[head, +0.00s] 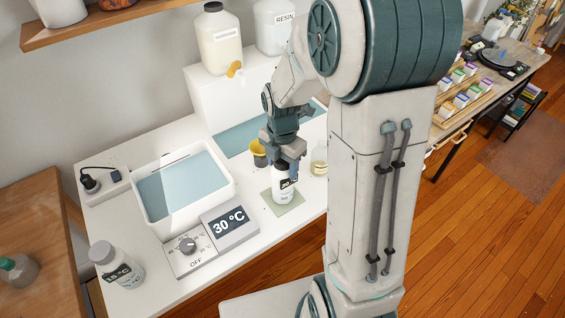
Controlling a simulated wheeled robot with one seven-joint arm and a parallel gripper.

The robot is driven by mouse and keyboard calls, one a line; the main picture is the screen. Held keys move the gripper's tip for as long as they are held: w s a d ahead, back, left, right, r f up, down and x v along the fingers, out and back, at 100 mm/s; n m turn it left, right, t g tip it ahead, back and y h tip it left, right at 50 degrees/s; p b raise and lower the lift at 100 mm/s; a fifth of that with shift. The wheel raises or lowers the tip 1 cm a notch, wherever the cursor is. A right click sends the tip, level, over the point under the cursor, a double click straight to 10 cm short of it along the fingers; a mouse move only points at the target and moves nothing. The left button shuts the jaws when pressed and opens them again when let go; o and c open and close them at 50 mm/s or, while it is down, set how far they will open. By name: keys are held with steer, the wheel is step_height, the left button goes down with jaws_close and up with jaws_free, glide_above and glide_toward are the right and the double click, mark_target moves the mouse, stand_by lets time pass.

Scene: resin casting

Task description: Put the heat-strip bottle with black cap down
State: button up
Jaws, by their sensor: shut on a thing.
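My gripper (287,172) points down and is shut on a white heat-strip bottle (283,190) with a dark label band. The fingers hide the bottle's top, so its cap does not show. The bottle is upright over a small green mat (294,207) near the table's front edge. I cannot tell whether its base touches the mat. Another white bottle (121,271) with a grey cap and a dark strip reading about 15 °C stands at the table's left front.
A white water bath (227,180) stands left of my gripper, with a 30 °C display (229,222) and a dial box (190,253) reading OFF in front. A yellow cup (258,150) and a small clear bottle (319,168) stand close by the held bottle.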

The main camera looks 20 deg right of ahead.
steer(key=o, duration=1.7)
steer(key=shift+c, duration=0.2)
steer(key=shift+r, duration=0.1)
step_height(320, 180, up, 11)
steer(key=shift+r, duration=0.1)
steer(key=shift+s+r, duration=0.15)
steer(key=shift+r, duration=0.35)
steer(key=s+m+t, duration=0.1)
steer(key=s+m, duration=0.6)
steer(key=m, duration=0.5)
steer(key=s+r+m+t, duration=0.1)
steer(key=s+m+t, duration=0.1)
steer(key=s+m, duration=0.5)
steer(key=shift+m, duration=2.8)
